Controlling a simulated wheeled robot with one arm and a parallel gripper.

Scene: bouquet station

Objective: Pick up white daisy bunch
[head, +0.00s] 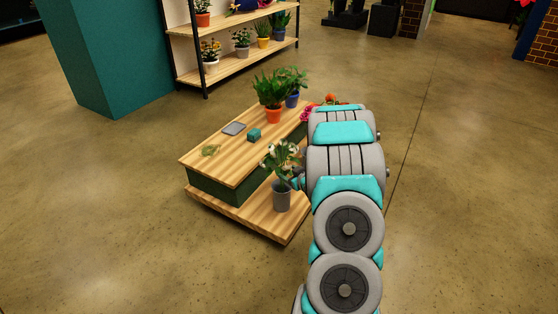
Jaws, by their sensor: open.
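A bunch of white flowers with green leaves (281,157) stands upright in a grey pot (282,198) on the lower wooden ledge of the bench. The blooms are too small to tell whether they are daisies. My arm reaches up just right of this bunch and hides what is behind it. Only a small teal and dark part of my gripper (298,183) seems to show at the arm's left edge, close to the bunch's right side. Its fingertips are mostly hidden, and I see nothing held.
The wooden bench top (210,168) carries a grey tray (234,129), a teal box (254,135), a twine coil (210,150) and potted plants (272,98). Pink flowers (308,114) are partly behind my arm. A plant shelf (240,65) stands behind. The floor on both sides is clear.

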